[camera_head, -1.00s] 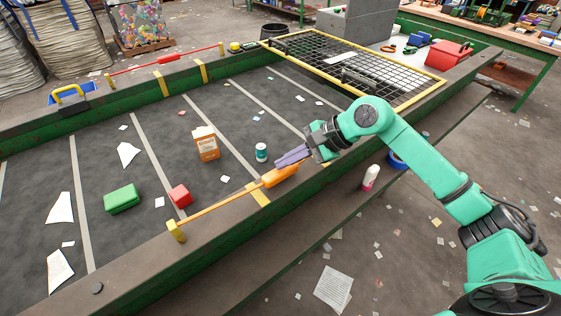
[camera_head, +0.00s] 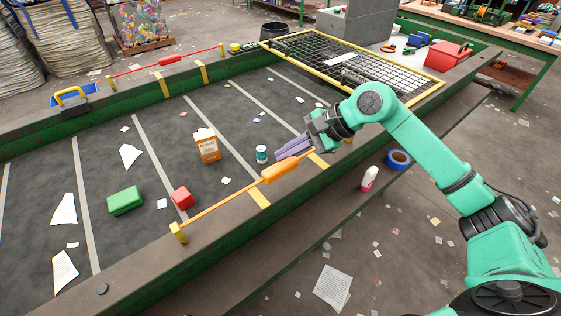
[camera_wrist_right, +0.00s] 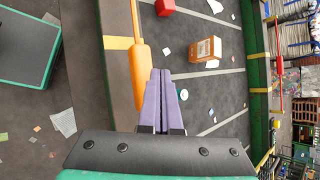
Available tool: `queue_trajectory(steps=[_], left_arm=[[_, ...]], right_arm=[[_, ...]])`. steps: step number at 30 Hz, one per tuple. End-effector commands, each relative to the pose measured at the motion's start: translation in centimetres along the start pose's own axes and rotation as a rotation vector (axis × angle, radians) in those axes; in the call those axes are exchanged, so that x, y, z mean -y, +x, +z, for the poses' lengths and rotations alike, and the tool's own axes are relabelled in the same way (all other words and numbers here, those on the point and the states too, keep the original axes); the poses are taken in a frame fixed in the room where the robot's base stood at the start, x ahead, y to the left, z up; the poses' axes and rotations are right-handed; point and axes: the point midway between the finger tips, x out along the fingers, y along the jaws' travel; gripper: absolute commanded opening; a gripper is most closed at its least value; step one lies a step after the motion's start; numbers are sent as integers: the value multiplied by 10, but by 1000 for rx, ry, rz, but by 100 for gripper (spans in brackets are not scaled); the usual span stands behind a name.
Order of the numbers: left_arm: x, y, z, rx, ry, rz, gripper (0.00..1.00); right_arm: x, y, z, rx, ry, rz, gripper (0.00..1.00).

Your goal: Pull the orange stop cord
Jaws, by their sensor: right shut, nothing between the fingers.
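The orange stop cord (camera_head: 225,201) runs along the near rail of the belt from a yellow post (camera_head: 178,233). Its thick orange handle (camera_head: 281,170) lies in line with the cord, close to my right gripper (camera_head: 277,156). In the right wrist view the handle (camera_wrist_right: 138,78) is just left of my fingertips (camera_wrist_right: 161,72). My right gripper's purple fingers are shut and empty, on the belt side of the handle. I cannot tell whether they touch it. My left gripper is not in view.
A white and teal can (camera_head: 262,154), an orange box (camera_head: 206,146), a red block (camera_head: 182,197) and a green block (camera_head: 124,200) are on the belt. A red cord with a red handle (camera_head: 169,60) spans the far rail. A yellow-framed mesh (camera_head: 433,87) covers the belt's right end.

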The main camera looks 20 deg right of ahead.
Motion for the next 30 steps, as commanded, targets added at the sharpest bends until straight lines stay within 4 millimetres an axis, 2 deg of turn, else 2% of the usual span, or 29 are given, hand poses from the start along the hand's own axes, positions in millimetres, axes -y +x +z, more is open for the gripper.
queue_trajectory(steps=[9, 24, 30], left_arm=[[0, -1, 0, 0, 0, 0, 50], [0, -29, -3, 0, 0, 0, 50], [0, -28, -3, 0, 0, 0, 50]], right_arm=[[1, -2, 1, 0, 0, 0, 0], [26, -35, 26, 0, -1, -1, 0], [26, -35, 26, 1, 0, 0, 0]])
